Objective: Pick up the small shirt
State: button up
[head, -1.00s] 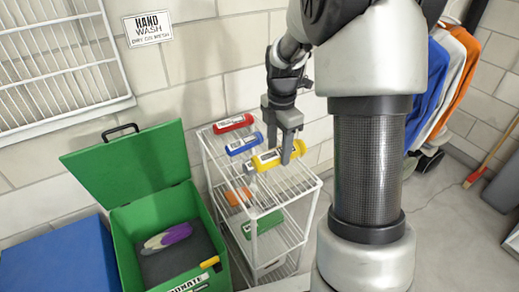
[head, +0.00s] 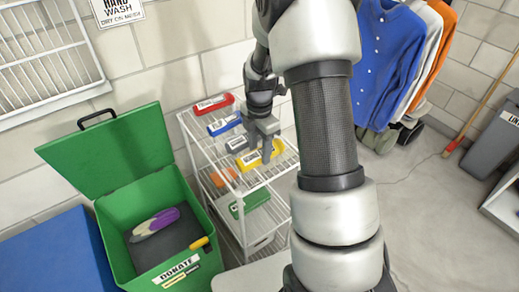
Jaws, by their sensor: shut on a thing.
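A yellow roll (head: 247,160) with a white label lies on the top of the white wire rack. My gripper (head: 267,156) points down at its right end, with the fingers shut on it. A red roll (head: 214,104), a blue roll (head: 224,126) and a greyish roll (head: 236,144) lie behind it in a row, each labelled. The labels are too small to read, so I cannot tell which is the small shirt. Larger shirts in blue (head: 386,60), white and orange (head: 446,30) hang at the upper right.
The white wire rack (head: 290,172) holds orange and green items lower down. An open green donate bin (head: 121,235) stands left of it, holding a purple-and-grey item (head: 155,223) and a yellow-handled item (head: 200,243). A grey bin (head: 490,130) is at right. Floor between is clear.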

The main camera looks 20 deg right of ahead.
jog(key=shift+f, duration=0.2)
jog(key=o, duration=1.2)
jog(key=shift+c, duration=0.2)
jog(key=shift+r, duration=0.1)
